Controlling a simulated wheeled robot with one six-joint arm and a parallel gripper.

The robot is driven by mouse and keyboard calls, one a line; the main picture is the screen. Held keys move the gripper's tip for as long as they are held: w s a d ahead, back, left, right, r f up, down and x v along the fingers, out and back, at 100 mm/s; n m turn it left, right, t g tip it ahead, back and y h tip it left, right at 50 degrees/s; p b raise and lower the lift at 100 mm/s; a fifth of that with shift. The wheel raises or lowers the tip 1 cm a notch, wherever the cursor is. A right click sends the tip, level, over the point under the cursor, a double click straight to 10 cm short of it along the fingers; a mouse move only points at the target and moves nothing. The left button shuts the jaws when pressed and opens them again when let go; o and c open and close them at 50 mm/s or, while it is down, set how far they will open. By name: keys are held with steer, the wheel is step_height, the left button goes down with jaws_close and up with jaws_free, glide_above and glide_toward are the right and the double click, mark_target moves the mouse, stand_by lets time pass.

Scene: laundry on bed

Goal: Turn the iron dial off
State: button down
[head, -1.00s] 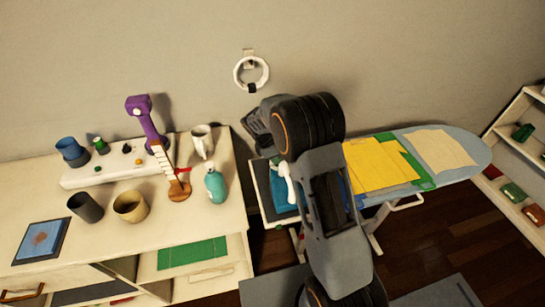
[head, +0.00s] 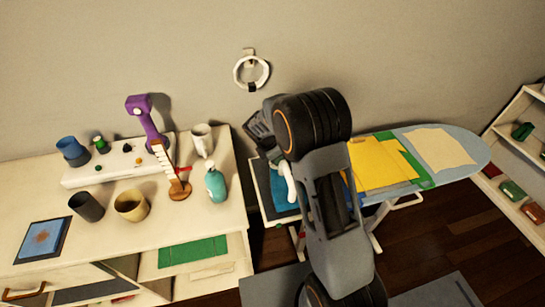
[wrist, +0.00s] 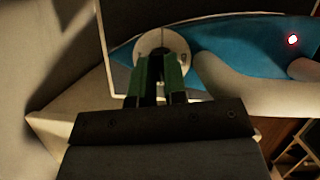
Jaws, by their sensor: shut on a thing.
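The iron (head: 283,188), teal with a white handle, is at the left end of the ironing board in the head view, partly hidden by my arm. The wrist view shows its blue body (wrist: 235,55) and pale handle close up. A lit red lamp (wrist: 292,40) shows on the body. The round, pale dial (wrist: 163,38) is directly ahead of my gripper (wrist: 160,62). The green-padded fingers are shut on the dial, covering its lower middle. The dial's markings are too unclear to read. My fingertips are hidden in the head view.
The ironing board (head: 455,175) carries yellow, green and cream cloths. A cabinet (head: 110,225) to the left holds mugs, a teal bottle (head: 215,183) and a purple lamp-like object (head: 146,115). A shelf (head: 515,145) stands at the far right.

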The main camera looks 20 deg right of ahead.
steer(key=shift+s+f, duration=0.1)
steer(key=c, duration=1.2)
jaws_free()
steer(key=shift+o, duration=0.2)
steer(key=w+v, duration=0.1)
steer(key=v, duration=1.3)
steer(key=shift+s+b, duration=0.45)
steer(key=shift+d, duration=0.1)
